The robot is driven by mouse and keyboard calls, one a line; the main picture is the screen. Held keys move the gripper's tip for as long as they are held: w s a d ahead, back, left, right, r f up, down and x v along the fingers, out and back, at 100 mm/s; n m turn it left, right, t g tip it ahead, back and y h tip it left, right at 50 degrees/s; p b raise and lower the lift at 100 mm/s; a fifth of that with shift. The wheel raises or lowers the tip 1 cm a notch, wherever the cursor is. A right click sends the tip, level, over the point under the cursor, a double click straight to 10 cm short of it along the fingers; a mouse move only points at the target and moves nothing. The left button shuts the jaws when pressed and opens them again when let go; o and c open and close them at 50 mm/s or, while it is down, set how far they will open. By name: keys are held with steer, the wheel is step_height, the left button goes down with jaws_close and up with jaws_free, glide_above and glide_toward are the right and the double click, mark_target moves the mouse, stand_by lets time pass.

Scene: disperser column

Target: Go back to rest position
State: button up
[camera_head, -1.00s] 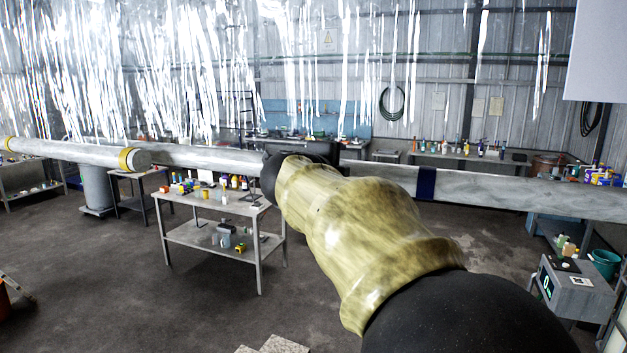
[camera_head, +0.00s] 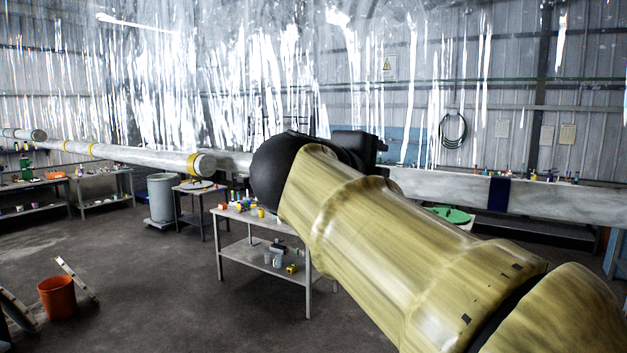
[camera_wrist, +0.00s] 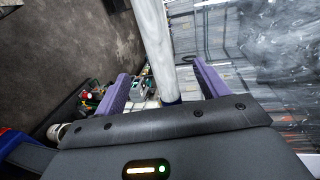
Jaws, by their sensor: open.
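My gripper (camera_wrist: 161,70) is open in the wrist view, its two purple fingers apart. A long pale pipe (camera_wrist: 152,38) with a dark blue band shows in the gap between the fingers; I cannot tell how far it is from them. In the head view my yellow-sleeved arm reaches up from the lower right to the middle, and its dark end hides the fingers. The pale pipe, also in the head view (camera_head: 440,187), runs level across the scene, partly hidden behind my arm.
A metal work table (camera_head: 245,255) with bottles stands beyond my arm to the left. A grey barrel (camera_head: 160,200) and an orange bucket (camera_head: 57,298) are farther left. Clear plastic strips (camera_head: 200,90) hang across the back. Open floor lies at the lower left.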

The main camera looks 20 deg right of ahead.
steer(key=w+a+f+n+t+y+b, duration=0.2)
steer(key=w+a+f+n+y, duration=0.15)
steer(key=f+n, duration=0.4)
steer(key=w+a+f+n+t+y+b, duration=0.1)
steer(key=w+a+f+n+y+b, duration=0.3)
steer(key=f, duration=0.7)
steer(key=w+a+f+n+t+y+b, duration=0.1)
steer(key=w+a+f+n+t+y, duration=0.2)
steer(key=f+n, duration=0.6)
steer(key=s+a+f+n+g+y+b, duration=0.1)
steer(key=s+f+n+g, duration=0.2)
steer(key=f, duration=0.7)
steer(key=s+a+f+n+g+y+b, duration=0.1)
steer(key=s+f+n+g, duration=0.2)
steer(key=f, duration=0.7)
steer(key=s+d+f+n+g+b, duration=0.1)
steer(key=s+f+n+g+b, duration=0.1)
steer(key=s+f+g, duration=0.5)
steer(key=s+f, duration=0.5)
steer(key=shift+d, duration=0.35)
